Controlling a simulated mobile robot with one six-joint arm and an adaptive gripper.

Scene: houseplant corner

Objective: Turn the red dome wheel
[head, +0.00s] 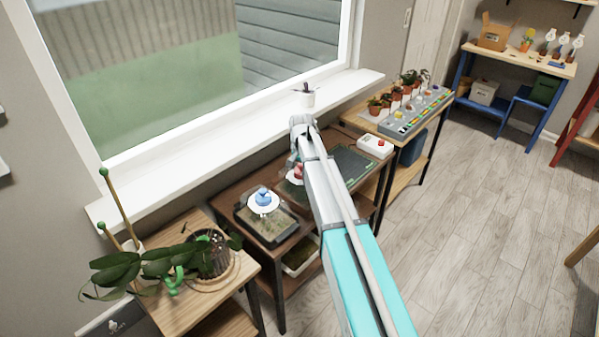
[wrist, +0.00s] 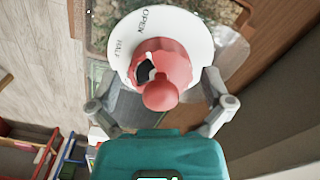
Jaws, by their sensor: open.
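The red dome wheel (wrist: 160,70) sits on a white round dial with the words OPEN and HALF, in the upper middle of the wrist view. It has a rounded knob sticking out toward the camera and a dark notch at its left. In the head view only part of the red wheel (head: 298,172) shows beside my arm. My gripper (wrist: 163,88) is open, with one grey finger on each side of the wheel. I see no clear contact between the fingers and the wheel. In the head view my gripper (head: 294,162) is partly hidden by the arm.
A blue wheel (head: 263,197) on a second white dial tops a planted tray to the left. A white box with a red button (head: 375,146) stands to the right. A plant stand (head: 197,290) is at front left.

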